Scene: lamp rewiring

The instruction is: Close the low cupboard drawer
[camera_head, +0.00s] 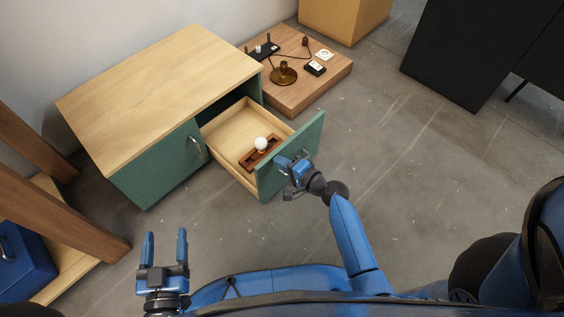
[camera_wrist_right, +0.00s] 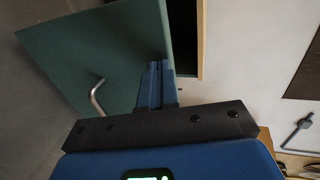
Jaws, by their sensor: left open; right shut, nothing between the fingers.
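The low cupboard (camera_head: 150,95) has a pale wooden top and green sides. Its drawer (camera_head: 222,131) stands open, pulled well out toward the lower right. The green drawer front (camera_head: 268,183) also shows in the right wrist view (camera_wrist_right: 110,45), with its metal handle (camera_wrist_right: 97,97) beside my fingers. My right gripper (camera_head: 284,164) is shut and empty at the outer face of the drawer front; its closed fingers show in the wrist view (camera_wrist_right: 154,84). I cannot tell whether they touch the panel. My left gripper (camera_head: 165,248) is open and empty, low at the left, away from the cupboard.
Inside the drawer lies a brown tray (camera_head: 251,161) with a white bulb (camera_head: 261,143). A low wooden platform (camera_head: 318,89) behind carries a brass lamp base (camera_head: 284,75) and small parts. A blue box (camera_head: 22,262) stands at the left. The floor right of the drawer is clear.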

